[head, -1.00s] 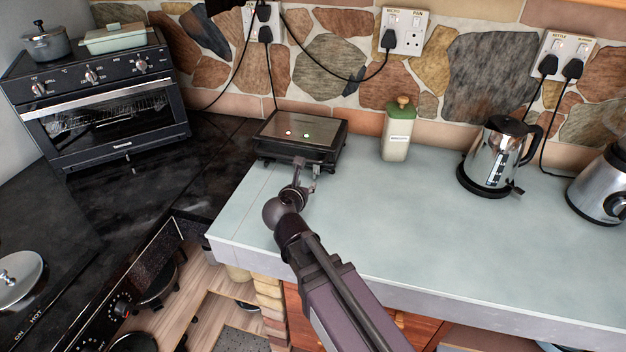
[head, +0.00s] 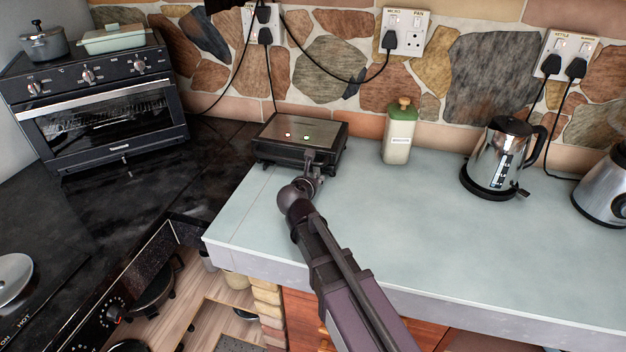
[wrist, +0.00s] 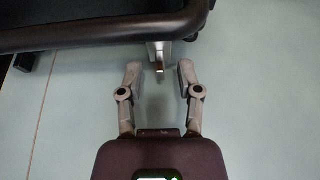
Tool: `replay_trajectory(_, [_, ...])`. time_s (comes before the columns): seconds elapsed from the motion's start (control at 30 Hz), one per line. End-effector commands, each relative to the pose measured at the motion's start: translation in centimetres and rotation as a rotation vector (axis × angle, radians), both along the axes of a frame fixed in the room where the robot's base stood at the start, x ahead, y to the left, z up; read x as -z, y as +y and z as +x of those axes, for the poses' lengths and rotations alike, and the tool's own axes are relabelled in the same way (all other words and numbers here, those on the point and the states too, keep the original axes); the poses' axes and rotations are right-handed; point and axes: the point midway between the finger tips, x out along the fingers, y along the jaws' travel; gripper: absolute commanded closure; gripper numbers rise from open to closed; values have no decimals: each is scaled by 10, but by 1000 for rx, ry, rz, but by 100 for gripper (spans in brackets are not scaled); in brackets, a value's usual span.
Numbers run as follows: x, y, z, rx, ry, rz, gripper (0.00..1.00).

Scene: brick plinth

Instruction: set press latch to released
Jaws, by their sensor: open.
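The press (head: 297,138) is a dark flat sandwich press with a red and a green light on its lid. It stands on the pale counter near its left end. Its latch (wrist: 159,58) is a small metal tab hanging from the front edge in the wrist view. My gripper (wrist: 160,68) is open, with one finger on each side of the latch's lower end and a gap showing on both sides. In the head view my gripper (head: 312,165) is at the press's front edge, where it and my arm hide the latch.
A green-lidded jar (head: 398,135) stands right of the press. A kettle (head: 493,158) and a blender (head: 604,188) are farther right. An oven (head: 100,100) is at the left. The pale counter (head: 400,215) is clear in front. Cords hang behind the press.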

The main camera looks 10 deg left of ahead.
Motion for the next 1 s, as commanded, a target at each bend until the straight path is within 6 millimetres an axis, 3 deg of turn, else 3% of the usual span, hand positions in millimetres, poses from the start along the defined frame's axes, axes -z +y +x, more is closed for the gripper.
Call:
replay_trajectory(0.07, [0,0,0,0,0,0,54])
replay_trajectory(0.23, [0,0,0,0,0,0,100])
replay_trajectory(1.0, [-9,-1,-1,5,116,10,100])
